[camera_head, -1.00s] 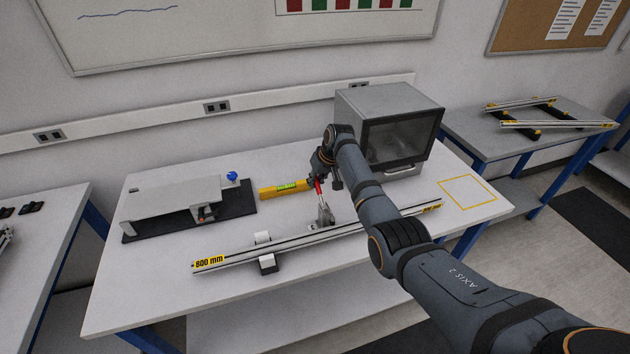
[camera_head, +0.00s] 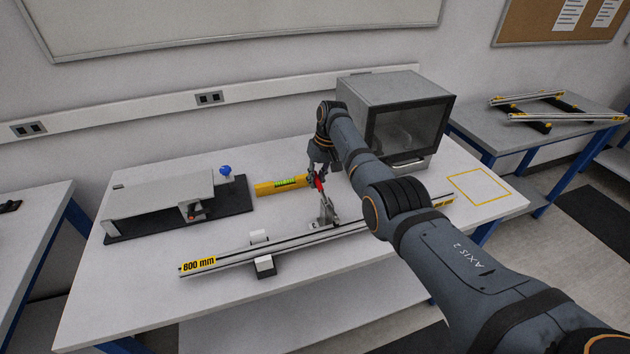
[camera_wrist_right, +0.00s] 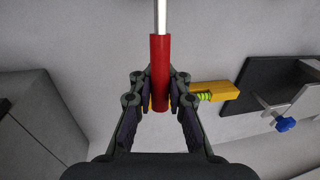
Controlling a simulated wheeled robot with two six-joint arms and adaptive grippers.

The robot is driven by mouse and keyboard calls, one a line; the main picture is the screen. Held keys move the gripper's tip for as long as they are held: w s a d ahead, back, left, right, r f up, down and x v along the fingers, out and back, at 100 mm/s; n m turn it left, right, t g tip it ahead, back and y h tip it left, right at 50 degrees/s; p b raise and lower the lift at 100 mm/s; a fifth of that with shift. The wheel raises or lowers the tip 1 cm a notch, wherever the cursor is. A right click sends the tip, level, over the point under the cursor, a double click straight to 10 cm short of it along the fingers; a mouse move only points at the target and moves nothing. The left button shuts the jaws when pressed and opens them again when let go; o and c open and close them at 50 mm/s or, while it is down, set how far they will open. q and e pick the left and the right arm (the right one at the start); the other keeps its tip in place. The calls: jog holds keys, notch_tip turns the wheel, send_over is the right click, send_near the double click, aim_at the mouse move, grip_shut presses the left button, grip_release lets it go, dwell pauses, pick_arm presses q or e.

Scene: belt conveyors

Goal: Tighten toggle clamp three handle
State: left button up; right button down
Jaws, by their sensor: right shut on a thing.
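The toggle clamp (camera_head: 327,212) stands at the aluminium rail marked 800 mm (camera_head: 290,250) on the white table. Its red handle (camera_head: 319,183) points up from the metal body. My right gripper (camera_head: 318,173) reaches it from above. In the right wrist view the red handle (camera_wrist_right: 159,75) lies between the fingers of the right gripper (camera_wrist_right: 160,105), which are shut on it. A metal bar runs on from the handle's far end. My left gripper is in no view.
A yellow level (camera_head: 281,185) lies just left of the handle. A grey fixture with a blue knob (camera_head: 225,170) stands further left. A grey box with a dark window (camera_head: 410,130) stands behind my right arm. A yellow-outlined square (camera_head: 488,187) at the right is empty.

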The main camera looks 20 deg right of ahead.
jog(key=shift+d, duration=0.15)
dwell(0.7)
jog(key=c, duration=1.3)
grip_release()
jog(key=r, duration=0.4)
jog(key=d+r, duration=0.1)
jog(key=r, duration=0.2)
jog(key=d+r, duration=0.1)
jog(key=r, duration=0.3)
jog(key=shift+s+d+r, duration=0.1)
jog(key=shift+d+r, duration=0.05)
jog(key=shift+r, duration=0.2)
